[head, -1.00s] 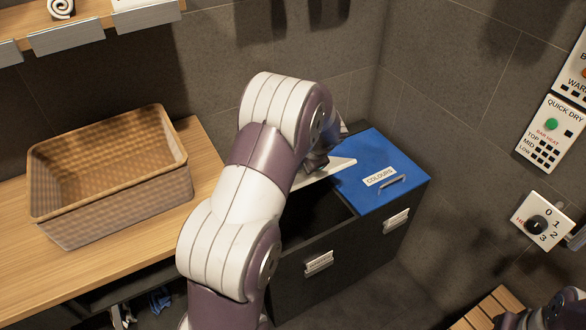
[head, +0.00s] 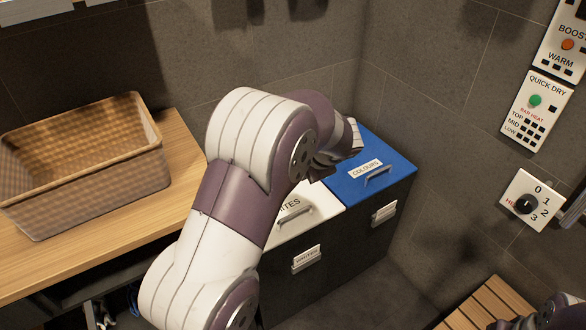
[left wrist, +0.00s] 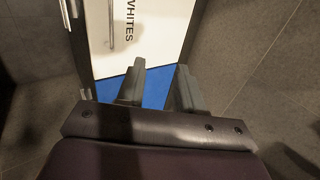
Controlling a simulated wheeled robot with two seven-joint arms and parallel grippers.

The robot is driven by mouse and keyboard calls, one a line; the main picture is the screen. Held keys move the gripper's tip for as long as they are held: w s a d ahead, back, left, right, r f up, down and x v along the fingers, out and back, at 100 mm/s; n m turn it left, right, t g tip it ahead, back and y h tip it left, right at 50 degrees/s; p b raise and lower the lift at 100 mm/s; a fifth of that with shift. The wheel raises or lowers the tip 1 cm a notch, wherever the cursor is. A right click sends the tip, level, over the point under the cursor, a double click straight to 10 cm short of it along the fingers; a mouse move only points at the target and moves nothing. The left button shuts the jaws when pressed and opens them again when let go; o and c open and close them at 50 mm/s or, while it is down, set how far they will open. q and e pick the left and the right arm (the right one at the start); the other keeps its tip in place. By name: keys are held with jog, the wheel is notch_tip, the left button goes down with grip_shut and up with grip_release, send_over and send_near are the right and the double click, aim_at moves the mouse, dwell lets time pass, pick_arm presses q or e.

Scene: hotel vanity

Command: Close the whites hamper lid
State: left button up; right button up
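The white whites hamper lid (head: 310,220) lies flat over the left bin in the head view, level with the blue lid beside it. Its handle (head: 295,214) and part of its label show; my left arm hides the rest. The left wrist view shows the white lid (left wrist: 140,30) with the word WHITES. My left gripper (left wrist: 160,72) has its fingers apart with nothing between them, above the blue colours lid (left wrist: 157,85). In the head view the gripper is mostly hidden behind my wrist, near the back of the lids.
The blue colours lid (head: 370,175) is shut on the right bin. A wicker basket (head: 85,165) stands on the wooden counter (head: 185,180) at left. Tiled walls close in behind and right, with a control panel (head: 535,110) and a dial (head: 526,204). A slatted wooden bench (head: 490,305) is at lower right.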

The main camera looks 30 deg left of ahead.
pick_arm(q)
jog(key=v, duration=0.4)
jog(key=shift+s+d+r, duration=0.1)
jog(key=shift+d+r, duration=0.1)
jog(key=shift+r, duration=0.05)
